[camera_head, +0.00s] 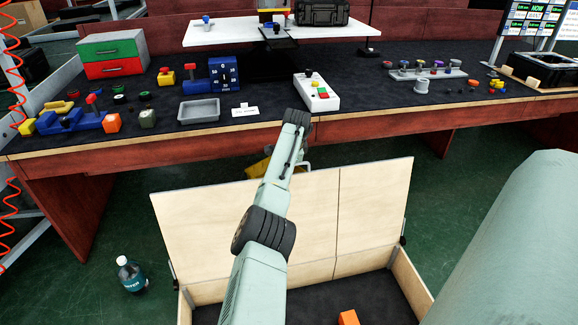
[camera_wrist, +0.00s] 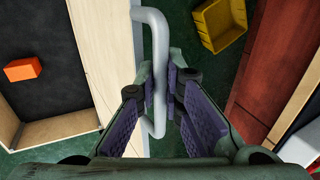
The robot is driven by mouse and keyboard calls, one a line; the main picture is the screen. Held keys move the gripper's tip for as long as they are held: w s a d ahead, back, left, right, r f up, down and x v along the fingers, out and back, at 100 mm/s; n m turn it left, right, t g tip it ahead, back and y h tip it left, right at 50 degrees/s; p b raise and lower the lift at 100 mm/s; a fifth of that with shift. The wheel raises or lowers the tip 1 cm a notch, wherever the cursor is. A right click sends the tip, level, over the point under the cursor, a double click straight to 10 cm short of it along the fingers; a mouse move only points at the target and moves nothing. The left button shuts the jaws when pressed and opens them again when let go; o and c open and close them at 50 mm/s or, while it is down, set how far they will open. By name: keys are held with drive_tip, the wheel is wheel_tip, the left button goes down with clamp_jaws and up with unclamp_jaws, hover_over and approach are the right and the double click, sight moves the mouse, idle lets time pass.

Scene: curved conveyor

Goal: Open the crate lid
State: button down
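The wooden crate (camera_head: 410,283) stands on the floor in front of the workbench, its dark inside showing. Its pale lid (camera_head: 372,205) stands raised at the back edge; the wrist view shows it edge-on (camera_wrist: 118,40). A grey bar handle (camera_wrist: 160,42) is on the lid's outer side. My gripper (camera_wrist: 162,88) has its purple-padded fingers on either side of this handle, with the tips closed against it. In the head view the gripper is mostly hidden behind the lid and my arm. An orange block (camera_head: 348,317) lies inside the crate; it also shows in the wrist view (camera_wrist: 22,69).
The workbench (camera_head: 190,143) stands close behind the lid, with a grey tray (camera_head: 199,110) and a white button box (camera_head: 316,92) on top. A yellow bin (camera_wrist: 220,22) is on the floor beneath it. A bottle (camera_head: 131,274) stands left of the crate.

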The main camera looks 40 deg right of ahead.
drive_tip(key=c, duration=1.7)
unclamp_jaws()
drive_tip(key=shift+a, duration=0.1)
drive_tip(key=shift+r, duration=0.1)
drive_tip(key=v, duration=1.2)
drive_tip(key=shift+w, duration=0.1)
